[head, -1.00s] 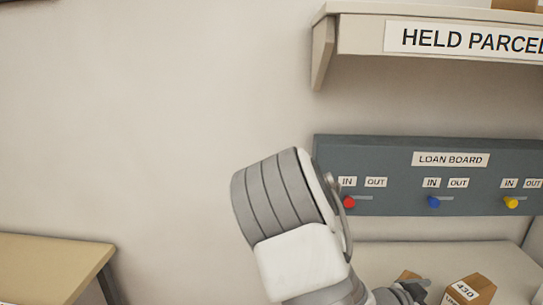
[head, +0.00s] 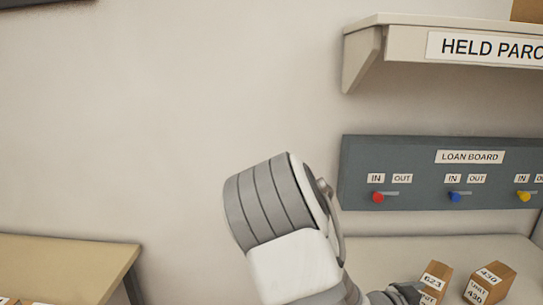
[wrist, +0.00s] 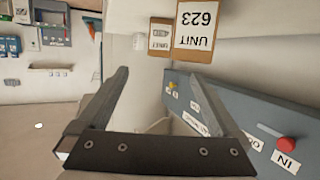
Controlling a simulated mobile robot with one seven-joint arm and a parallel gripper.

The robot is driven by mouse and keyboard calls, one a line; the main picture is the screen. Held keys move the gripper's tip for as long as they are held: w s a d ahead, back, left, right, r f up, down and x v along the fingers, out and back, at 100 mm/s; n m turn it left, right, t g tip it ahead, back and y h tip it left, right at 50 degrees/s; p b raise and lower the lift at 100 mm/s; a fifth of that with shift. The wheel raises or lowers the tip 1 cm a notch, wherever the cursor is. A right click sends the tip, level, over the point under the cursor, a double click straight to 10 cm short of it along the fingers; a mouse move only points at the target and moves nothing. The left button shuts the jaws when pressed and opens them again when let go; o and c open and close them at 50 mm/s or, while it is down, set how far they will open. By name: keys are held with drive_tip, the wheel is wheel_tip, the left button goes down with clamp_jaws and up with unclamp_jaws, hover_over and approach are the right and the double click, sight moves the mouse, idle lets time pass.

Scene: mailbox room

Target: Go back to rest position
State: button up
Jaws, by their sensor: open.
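My gripper (wrist: 160,110) is open and empty in the wrist view, its two fingers spread with nothing between them. In the head view my arm rises at the lower middle, and its hand end (head: 405,294) shows only in part at the bottom edge. It is beside a small brown parcel marked 623 (head: 434,282). In the wrist view the 623 parcel (wrist: 196,28) is upside down beyond the right finger, apart from it.
A second parcel marked 430 (head: 489,284) stands right of the first. The grey loan board (head: 400,160) carries red, blue and yellow knobs. A held parcels shelf (head: 385,30) juts out above. A tan table (head: 60,270) stands at lower left. The wall between is clear.

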drive_tip(key=a+y, duration=0.1)
drive_tip(key=w+a+f+y, duration=0.1)
drive_tip(key=a, duration=0.1)
drive_tip(key=w+a+f+n+t+y, duration=0.1)
drive_tip(key=shift+w+a+f+y, duration=0.15)
drive_tip(key=shift+w+a+y, duration=0.05)
drive_tip(key=shift+a+y, duration=0.1)
drive_tip(key=a+y, duration=0.1)
drive_tip(key=w+a+y, duration=0.1)
drive_tip(key=a, duration=0.1)
drive_tip(key=w+a+n+t+y, duration=0.1)
drive_tip(key=a, duration=0.1)
drive_tip(key=s+a+r+n+t+y, duration=0.25)
drive_tip(key=a+r+n+y, duration=0.5)
drive_tip(key=a, duration=0.75)
drive_tip(key=s+r+n+g, duration=0.1)
drive_tip(key=s+r+n, duration=0.1)
drive_tip(key=s+r, duration=0.3)
drive_tip(key=s+r+n+g, duration=0.2)
drive_tip(key=s+r, duration=0.3)
drive_tip(key=s, duration=0.6)
drive_tip(key=shift+a+r+n, duration=0.2)
drive_tip(key=shift+a+n, duration=0.15)
drive_tip(key=shift+n, duration=0.2)
